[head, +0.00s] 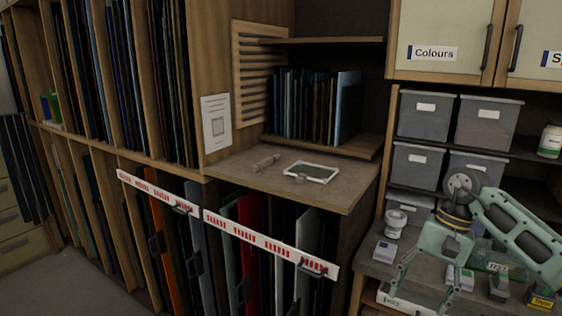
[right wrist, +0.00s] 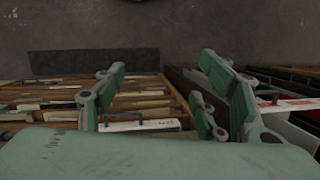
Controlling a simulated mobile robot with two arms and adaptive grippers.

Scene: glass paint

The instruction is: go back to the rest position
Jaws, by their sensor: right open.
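My right gripper (head: 421,294) is at the lower right of the head view, with its arm coming in from the right edge. Its fingers are spread and nothing is between them. It hangs in front of the grey counter (head: 372,268); I cannot tell its exact height. In the right wrist view the open gripper (right wrist: 160,88) shows a finger on each side, with wooden racks behind and below. My left gripper is not in view.
A wooden cabinet top (head: 262,189) holds a white-framed pane (head: 312,172) and a small tool (head: 265,163). Grey bins (head: 425,116) fill the right shelves. Small boxes (head: 385,251) and a white jar (head: 396,223) stand near my right gripper. Upright glass sheets (head: 250,226) stand below.

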